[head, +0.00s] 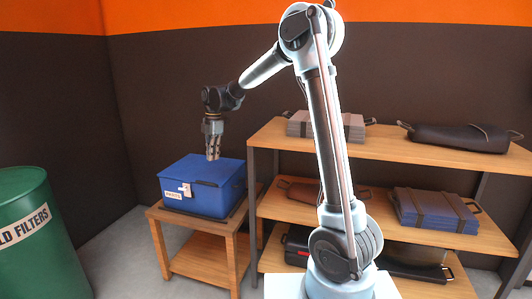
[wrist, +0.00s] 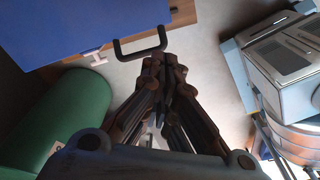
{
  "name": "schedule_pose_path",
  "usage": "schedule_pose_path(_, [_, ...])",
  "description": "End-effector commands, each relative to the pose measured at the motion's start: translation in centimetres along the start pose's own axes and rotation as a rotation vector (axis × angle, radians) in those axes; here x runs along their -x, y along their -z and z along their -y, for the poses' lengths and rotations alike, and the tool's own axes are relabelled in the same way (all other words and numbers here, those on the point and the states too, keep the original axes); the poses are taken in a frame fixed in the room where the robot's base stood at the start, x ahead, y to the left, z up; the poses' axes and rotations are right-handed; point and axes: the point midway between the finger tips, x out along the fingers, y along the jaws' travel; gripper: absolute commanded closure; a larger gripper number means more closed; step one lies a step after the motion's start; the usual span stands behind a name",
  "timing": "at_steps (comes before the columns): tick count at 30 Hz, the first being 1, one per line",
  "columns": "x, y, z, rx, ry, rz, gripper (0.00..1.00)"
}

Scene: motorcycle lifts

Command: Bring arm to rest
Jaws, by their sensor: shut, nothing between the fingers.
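My gripper (head: 213,154) is shut and empty, pointing down in the head view. It appears just above or in front of the lid of a blue box (head: 206,179); I cannot tell the exact gap. My arm is raised and bent, reaching over to the left. In the wrist view, my closed fingers (wrist: 163,62) point toward a black handle, with the blue box (wrist: 60,28) at the upper left.
The blue box stands on a small wooden table (head: 200,268). A wooden shelf unit (head: 385,152) with several cases and bags is on the right. A green barrel (head: 38,245) stands at the left. Grey floor shows between barrel and table.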

Motion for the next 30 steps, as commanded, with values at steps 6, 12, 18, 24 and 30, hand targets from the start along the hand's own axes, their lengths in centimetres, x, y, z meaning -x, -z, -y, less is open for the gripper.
schedule_pose_path(6, [3.0,-4.2,6.7,-0.268,-0.03,0.011,1.0])
schedule_pose_path(12, [4.7,-7.0,12.9,-0.513,-0.059,0.019,1.0])
schedule_pose_path(18, [5.5,-9.1,19.2,-0.756,-0.09,0.021,1.0])
schedule_pose_path(24, [5.4,-10.4,25.5,-0.998,-0.122,0.021,1.0])
schedule_pose_path(30, [4.5,-11.1,31.6,-1.24,-0.156,0.019,1.0])
